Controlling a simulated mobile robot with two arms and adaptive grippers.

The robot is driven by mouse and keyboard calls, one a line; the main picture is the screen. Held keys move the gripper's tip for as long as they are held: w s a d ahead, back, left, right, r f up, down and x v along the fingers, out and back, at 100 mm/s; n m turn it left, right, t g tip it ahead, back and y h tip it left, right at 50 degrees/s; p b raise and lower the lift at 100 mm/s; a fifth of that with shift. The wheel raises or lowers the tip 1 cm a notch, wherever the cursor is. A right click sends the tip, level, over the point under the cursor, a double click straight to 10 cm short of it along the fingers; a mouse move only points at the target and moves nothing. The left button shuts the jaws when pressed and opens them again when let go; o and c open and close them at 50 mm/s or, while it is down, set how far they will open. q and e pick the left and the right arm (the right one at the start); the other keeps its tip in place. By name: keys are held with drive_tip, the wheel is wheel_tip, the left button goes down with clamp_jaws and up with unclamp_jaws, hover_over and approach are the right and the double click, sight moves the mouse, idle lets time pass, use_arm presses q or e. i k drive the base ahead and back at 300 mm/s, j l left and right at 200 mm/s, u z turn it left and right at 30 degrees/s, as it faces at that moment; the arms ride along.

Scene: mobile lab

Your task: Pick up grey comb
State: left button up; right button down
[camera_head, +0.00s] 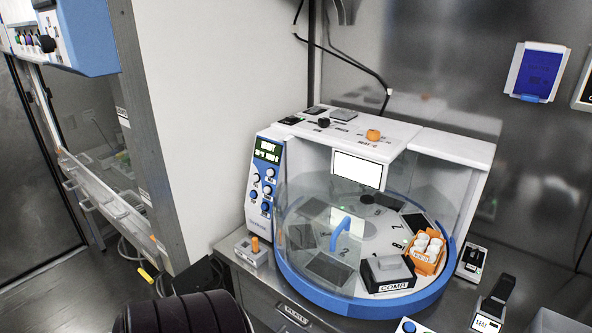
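A black box (396,287) with a white label reading COMB sits at the front right of the round turntable (375,240) inside the white and blue machine. A grey piece (391,267), which looks like the grey comb, sits in the top of this box. Its lower part is hidden by the box. Neither of my grippers shows in the head view, and nothing is touching the box.
An orange rack (427,264) with several white tubes stands right beside the box. The machine (350,150) has a clear curved cover (315,240) at its left front, a blue handle (340,233) and a raised blue rim (350,306). Small devices (492,302) stand at the right.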

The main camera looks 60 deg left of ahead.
sight(388, 268)
drive_tip(key=u, duration=1.8)
